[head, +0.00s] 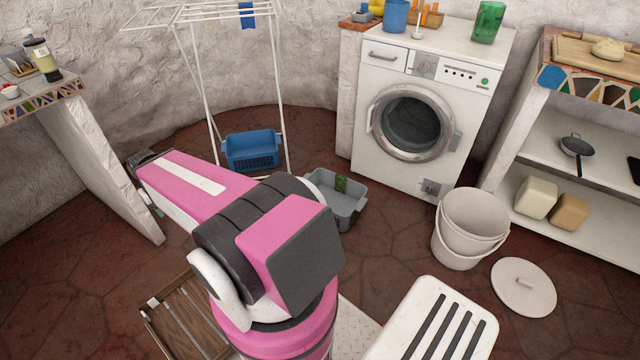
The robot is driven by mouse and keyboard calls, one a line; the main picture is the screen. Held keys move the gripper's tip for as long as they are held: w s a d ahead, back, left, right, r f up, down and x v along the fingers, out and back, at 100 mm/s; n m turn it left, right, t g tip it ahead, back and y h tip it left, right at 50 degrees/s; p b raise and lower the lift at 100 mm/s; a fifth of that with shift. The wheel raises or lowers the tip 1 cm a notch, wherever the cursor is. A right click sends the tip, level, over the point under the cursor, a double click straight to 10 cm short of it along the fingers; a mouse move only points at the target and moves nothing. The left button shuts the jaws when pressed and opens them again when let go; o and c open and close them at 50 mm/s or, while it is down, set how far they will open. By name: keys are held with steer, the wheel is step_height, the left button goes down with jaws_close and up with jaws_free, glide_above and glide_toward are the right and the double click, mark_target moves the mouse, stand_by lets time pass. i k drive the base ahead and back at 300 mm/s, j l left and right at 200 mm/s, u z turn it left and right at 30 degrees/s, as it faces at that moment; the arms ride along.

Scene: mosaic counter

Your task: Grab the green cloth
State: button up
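My pink and dark arm crosses the middle of the head view and covers part of the basin's near left side. My gripper (149,198) is at the far left end of the arm, mostly hidden behind the link, well to the left of the basin and apart from the cloth. Its fingers do not show clearly.
A washing machine (424,110) stands behind the basin. A white drying rack (200,75) with a blue basket (252,150) is behind my arm. A white bucket (470,228), a round lid (523,287) and a slatted white stool (433,325) are at right. A wooden crate (180,320) is front left.

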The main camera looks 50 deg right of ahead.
mark_target(340, 185)
steer(key=i+j+z, duration=0.2)
steer(key=j+z, duration=0.15)
steer(key=i+j+z, duration=0.15)
steer(key=j+z, duration=0.15)
steer(key=z, duration=0.15)
steer(key=i+j+z, duration=0.1)
steer(key=j+z, duration=0.75)
steer(key=i+l, duration=0.05)
